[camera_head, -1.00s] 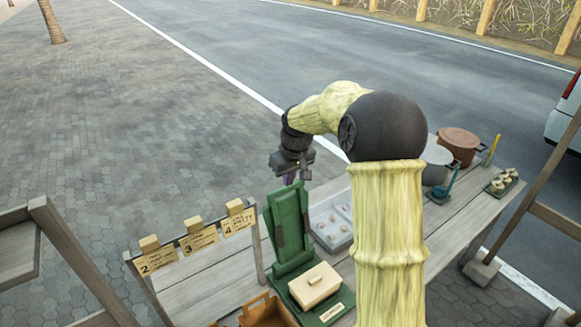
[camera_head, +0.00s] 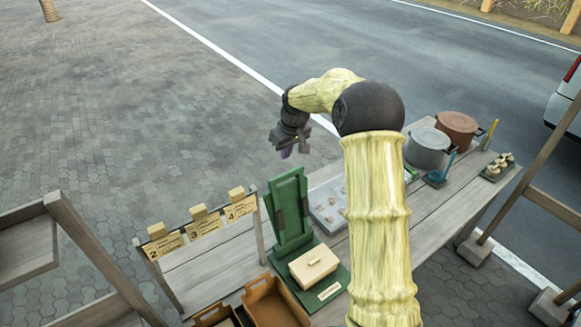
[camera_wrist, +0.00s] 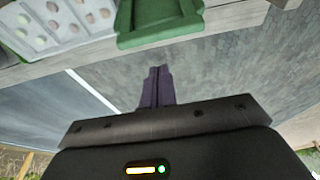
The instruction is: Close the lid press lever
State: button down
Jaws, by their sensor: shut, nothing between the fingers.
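The green lid press stands on the wooden table, with its tall green lid (camera_head: 289,212) raised nearly upright. A cream block with a small handle (camera_head: 313,266) sits on its green base (camera_head: 332,289). My gripper (camera_head: 287,153) is shut and empty, just above and behind the top of the raised lid, with a small gap to it. In the wrist view my purple fingers (camera_wrist: 156,84) are together, and the green end of the press (camera_wrist: 160,24) lies beyond them without touching. I cannot make out a separate lever.
A pale tray with small round pieces (camera_head: 330,204) lies right of the press and shows in the wrist view (camera_wrist: 64,22). Numbered signs (camera_head: 203,222) stand at left. Brown boxes (camera_head: 273,303) are in front. Grey (camera_head: 428,147) and brown (camera_head: 457,131) pots stand at far right.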

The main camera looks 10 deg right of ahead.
aim_at(289, 174)
jog(key=shift+s+d+f+p, duration=0.15)
jog(key=shift+s+f+p, duration=0.2)
jog(key=shift+f+p, duration=0.5)
jog(key=shift+s+d+f+p, duration=0.1)
jog(key=shift+s+f+p, duration=0.2)
jog(key=shift+f+p, duration=0.55)
jog(key=shift+s+d+f+p, duration=0.15)
jog(key=shift+s+f+p, duration=0.35)
jog(key=shift+f, duration=0.55)
jog(key=shift+w+f, duration=0.1)
jog(key=shift+f, duration=0.05)
jog(key=shift+d, duration=0.2)
